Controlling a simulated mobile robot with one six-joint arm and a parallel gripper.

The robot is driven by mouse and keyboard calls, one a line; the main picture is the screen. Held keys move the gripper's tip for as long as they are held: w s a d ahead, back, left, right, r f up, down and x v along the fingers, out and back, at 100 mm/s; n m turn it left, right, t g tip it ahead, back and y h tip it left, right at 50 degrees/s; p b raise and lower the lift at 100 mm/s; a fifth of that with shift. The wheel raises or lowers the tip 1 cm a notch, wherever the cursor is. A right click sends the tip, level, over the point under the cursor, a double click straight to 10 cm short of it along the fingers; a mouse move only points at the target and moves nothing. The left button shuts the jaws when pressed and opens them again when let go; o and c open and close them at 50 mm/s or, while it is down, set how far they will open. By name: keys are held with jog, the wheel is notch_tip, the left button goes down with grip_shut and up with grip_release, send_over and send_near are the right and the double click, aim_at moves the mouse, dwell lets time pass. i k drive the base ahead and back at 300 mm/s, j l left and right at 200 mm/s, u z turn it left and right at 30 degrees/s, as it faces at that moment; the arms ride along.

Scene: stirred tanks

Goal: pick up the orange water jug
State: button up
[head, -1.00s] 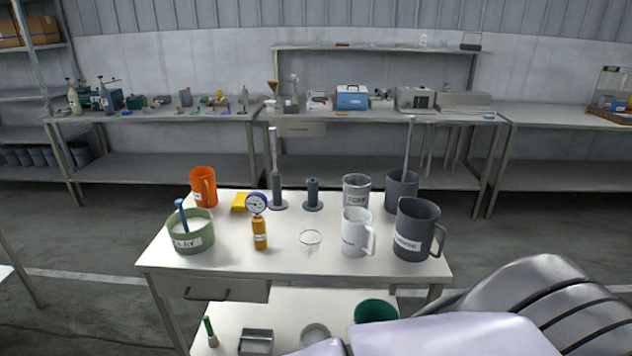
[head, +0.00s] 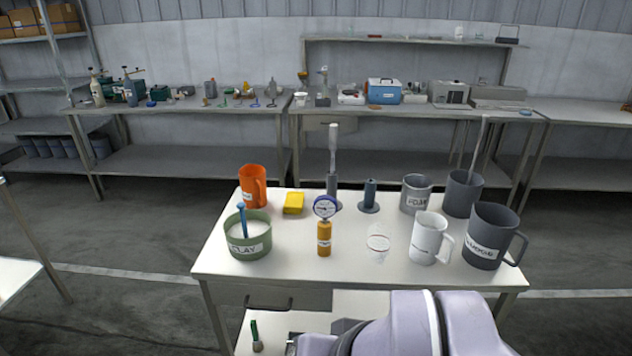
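The orange water jug (head: 252,187) stands upright at the back left corner of the white table (head: 300,268). Its handle is on its right side, and a small white label shows low on its left. The green clay tub (head: 248,247) stands in front of it, and a yellow block (head: 293,203) lies to its right. My arm shows at the bottom right, in front of the table and well apart from the jug. My gripper is not in view.
An orange gauge bottle (head: 324,240), a clear glass (head: 378,243), a white jug (head: 427,240) and grey jugs (head: 490,237) stand across the table. A grey stand with a tall rod (head: 333,165) is at the back. Bare tabletop lies between the tub and the gauge bottle.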

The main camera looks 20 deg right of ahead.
aim_at(251, 179)
jog(key=i+u, duration=0.45)
jog(key=i, duration=0.2)
jog(key=i+l+u, duration=0.2)
jog(key=i+u, duration=0.2)
jog(key=i, duration=0.25)
